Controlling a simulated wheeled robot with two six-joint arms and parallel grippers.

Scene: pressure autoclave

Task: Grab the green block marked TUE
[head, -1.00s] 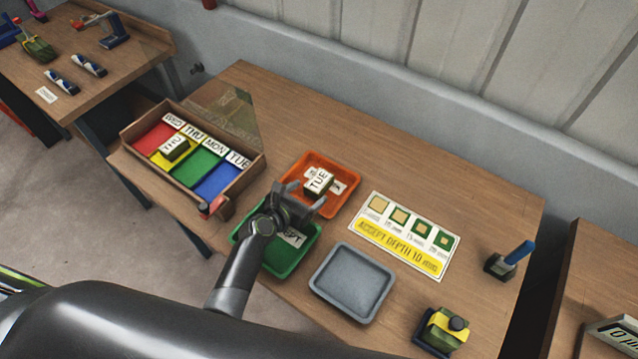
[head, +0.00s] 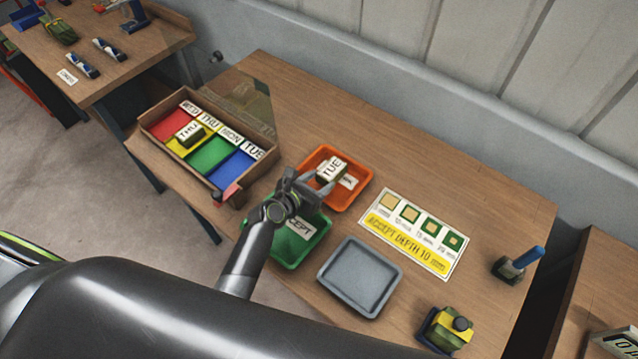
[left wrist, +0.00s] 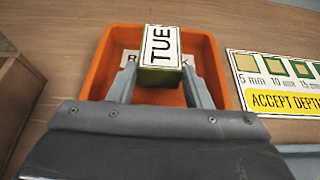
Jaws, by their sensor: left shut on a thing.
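The green block marked TUE (head: 332,168) has a white top with black letters and is in the orange tray's area. In the left wrist view the TUE block (left wrist: 160,48) sits between my fingers, with its green side facing me. My left gripper (head: 322,179) reaches over the near left edge of the orange tray (head: 361,188) and is shut on this block. In the left wrist view the fingers (left wrist: 160,72) are on both sides of it. The block partly hides the tray's white label. My right gripper is not in view.
A wooden box (head: 163,153) with coloured compartments holds a THU block (head: 188,132). A green ACCEPT tray (head: 294,259) lies below my gripper, and a grey tray (head: 360,277) is beside it. A depth chart (head: 414,232) lies right of the orange tray.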

